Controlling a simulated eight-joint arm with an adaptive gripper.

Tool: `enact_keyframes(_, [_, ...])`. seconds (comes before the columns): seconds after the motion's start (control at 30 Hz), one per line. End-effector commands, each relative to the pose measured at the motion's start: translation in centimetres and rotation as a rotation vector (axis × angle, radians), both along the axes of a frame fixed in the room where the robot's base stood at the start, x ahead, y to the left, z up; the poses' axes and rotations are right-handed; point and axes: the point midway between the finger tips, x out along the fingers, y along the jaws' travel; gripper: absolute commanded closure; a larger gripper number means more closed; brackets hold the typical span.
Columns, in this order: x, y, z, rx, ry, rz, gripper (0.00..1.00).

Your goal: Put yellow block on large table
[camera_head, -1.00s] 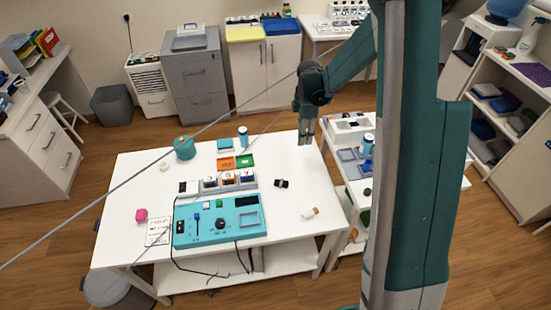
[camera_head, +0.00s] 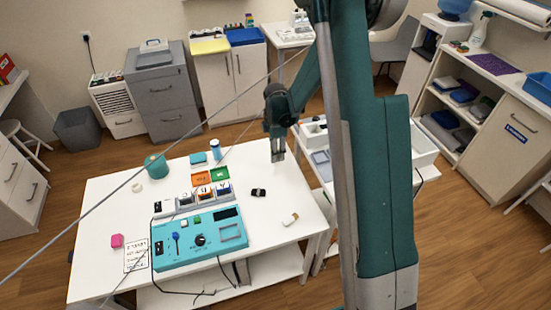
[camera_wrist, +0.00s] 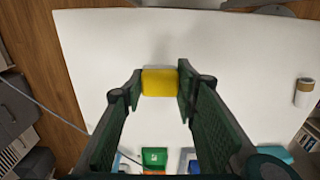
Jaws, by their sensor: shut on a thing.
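The yellow block (camera_wrist: 160,82) is between the fingertips of my gripper in the wrist view. My gripper (camera_wrist: 160,85) is shut on its two sides. The large white table (camera_wrist: 90,50) fills most of the wrist view behind the block; I cannot tell whether the block touches it. In the head view, my gripper (camera_head: 277,156) points down at the right back part of the large table (camera_head: 110,200). The block is too small or hidden to make out in that view.
A black item (camera_head: 258,192) lies near my gripper. The table's right front is mostly clear.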

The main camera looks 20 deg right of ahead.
Motion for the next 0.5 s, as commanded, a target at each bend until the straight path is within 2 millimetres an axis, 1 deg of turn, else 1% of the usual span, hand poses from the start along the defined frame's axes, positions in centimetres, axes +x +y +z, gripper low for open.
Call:
enact_keyframes(0.33, [0.0,0.0,-2.9,0.000,0.000,0.000,0.80])
enact_keyframes(0.5, [0.0,0.0,-3.7,0.000,0.000,0.000,0.80])
